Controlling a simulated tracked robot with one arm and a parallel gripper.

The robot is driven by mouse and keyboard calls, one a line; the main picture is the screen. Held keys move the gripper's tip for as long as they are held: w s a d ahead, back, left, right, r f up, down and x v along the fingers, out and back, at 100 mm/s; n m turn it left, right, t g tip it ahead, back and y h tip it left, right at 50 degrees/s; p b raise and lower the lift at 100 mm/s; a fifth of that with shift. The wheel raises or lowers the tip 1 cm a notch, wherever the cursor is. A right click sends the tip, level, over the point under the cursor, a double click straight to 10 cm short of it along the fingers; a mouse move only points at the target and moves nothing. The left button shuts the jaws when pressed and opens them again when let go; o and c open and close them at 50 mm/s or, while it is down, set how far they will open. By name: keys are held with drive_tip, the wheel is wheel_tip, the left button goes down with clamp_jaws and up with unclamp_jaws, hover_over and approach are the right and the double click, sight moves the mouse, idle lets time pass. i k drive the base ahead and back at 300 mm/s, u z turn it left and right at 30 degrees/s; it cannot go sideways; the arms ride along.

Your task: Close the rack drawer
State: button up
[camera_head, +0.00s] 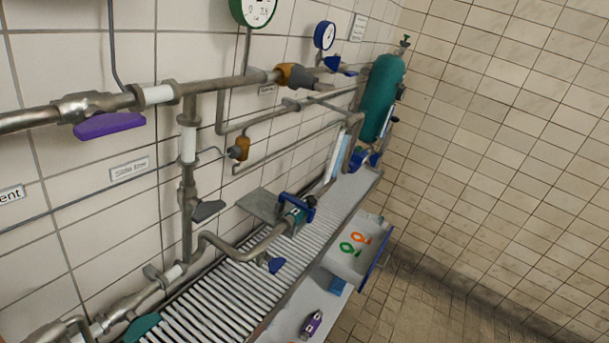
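The rack drawer (335,262) is pulled out from the front of the slatted rack (235,293), right of the picture's middle. It is a pale open tray with a blue front edge (376,255). An orange item (362,238) and a green item (348,248) lie inside it. My gripper is not in view, so its state and its place relative to the drawer do not show.
Metal pipes (232,85) with valves and a purple handle (110,125) run along the tiled wall. A green cylinder (381,97) stands at the far end. The tiled floor (430,305) to the right looks clear.

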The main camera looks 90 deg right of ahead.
sight(360, 246)
drive_tip(key=z, duration=3.1)
drive_tip(key=k, duration=0.8)
drive_tip(key=u, duration=0.05)
drive_tip(key=i, duration=1.1)
drive_tip(key=u, duration=0.05)
